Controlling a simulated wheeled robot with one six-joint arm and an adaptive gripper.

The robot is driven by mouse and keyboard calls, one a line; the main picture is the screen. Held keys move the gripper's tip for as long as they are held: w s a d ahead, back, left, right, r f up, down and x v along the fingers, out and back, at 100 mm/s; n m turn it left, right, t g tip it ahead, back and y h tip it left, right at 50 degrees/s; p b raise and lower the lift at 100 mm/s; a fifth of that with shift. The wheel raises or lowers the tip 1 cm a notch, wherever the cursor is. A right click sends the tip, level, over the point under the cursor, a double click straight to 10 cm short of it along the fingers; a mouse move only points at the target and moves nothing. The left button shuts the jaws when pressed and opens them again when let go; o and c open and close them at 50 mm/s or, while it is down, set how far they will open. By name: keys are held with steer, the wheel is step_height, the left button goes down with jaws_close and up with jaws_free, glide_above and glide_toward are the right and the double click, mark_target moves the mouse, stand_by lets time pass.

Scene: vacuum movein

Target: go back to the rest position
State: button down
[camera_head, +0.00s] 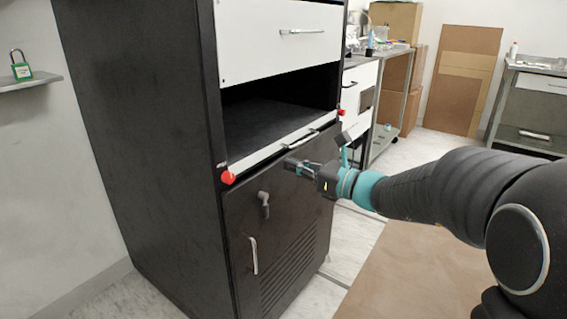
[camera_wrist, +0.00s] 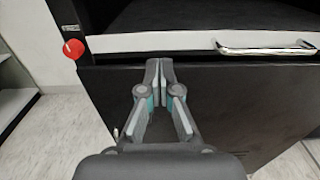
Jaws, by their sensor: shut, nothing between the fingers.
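My gripper (camera_head: 290,164) is in front of the dark cabinet (camera_head: 150,130), beside its lower door and below the open compartment (camera_head: 275,115). In the wrist view its fingers (camera_wrist: 160,72) are shut with nothing between them. The arm comes in from the right of the head view. A white-fronted ledge with a metal handle (camera_head: 300,138) lies just above the gripper; the handle also shows in the wrist view (camera_wrist: 265,48). Whether the gripper touches the cabinet I cannot tell.
Red knobs (camera_head: 228,177) sit at the cabinet's front corners. The lower door has a grey latch (camera_head: 264,200) and a vertical handle (camera_head: 254,256). A green padlock (camera_head: 21,68) stands on a left shelf. A cart (camera_head: 392,100) and a right-hand bench (camera_head: 530,95) stand farther back.

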steer(key=v, duration=0.7)
steer(key=s+d+f+n+g+h, duration=0.2)
steer(key=s+f+n+g+h, duration=0.5)
steer(key=s+f+n, duration=0.6)
steer(key=s+d+r+n+t+h, duration=0.2)
steer(key=s+d+n+t+h, duration=0.1)
steer(key=s+d+n+h, duration=0.5)
steer(key=s+d+n, duration=0.2)
steer(key=s+n, duration=0.1)
steer(key=s, duration=0.1)
steer(key=shift+s, duration=0.4)
